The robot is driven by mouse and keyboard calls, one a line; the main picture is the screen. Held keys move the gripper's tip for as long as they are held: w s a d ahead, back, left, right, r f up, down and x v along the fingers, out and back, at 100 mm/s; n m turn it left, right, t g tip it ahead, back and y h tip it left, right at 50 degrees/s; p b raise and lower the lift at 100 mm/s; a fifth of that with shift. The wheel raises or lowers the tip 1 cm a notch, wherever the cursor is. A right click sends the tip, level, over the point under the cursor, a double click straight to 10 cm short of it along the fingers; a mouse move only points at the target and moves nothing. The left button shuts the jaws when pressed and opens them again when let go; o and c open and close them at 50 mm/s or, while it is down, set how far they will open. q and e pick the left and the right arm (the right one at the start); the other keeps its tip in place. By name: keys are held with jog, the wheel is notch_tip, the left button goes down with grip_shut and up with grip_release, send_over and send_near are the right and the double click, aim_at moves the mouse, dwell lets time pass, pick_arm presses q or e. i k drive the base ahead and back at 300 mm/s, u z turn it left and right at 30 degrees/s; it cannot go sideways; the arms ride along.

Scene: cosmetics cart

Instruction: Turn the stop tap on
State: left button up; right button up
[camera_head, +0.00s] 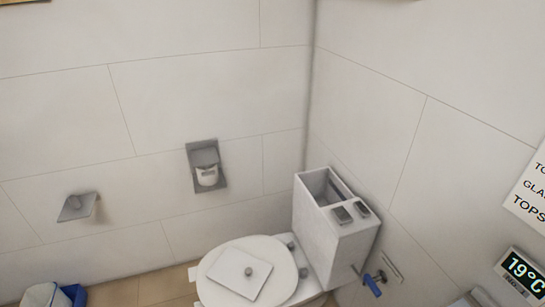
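The stop tap (373,284) is low on the right wall, beside the toilet's cistern. It has a blue handle, and a short pipe seems to run from it towards the cistern. Its exact handle angle is too small to tell. The white cistern (330,245) is open at the top. Neither of my grippers is in view.
The toilet's round white lid (222,262) is down, with a flat square panel (240,272) on it. A paper holder (207,166) and a grey wall fitting (78,206) are on the left wall. A display reading 19°C (523,270) is at the right edge.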

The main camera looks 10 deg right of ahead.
aim_at(367, 278)
jog(key=z, duration=1.55)
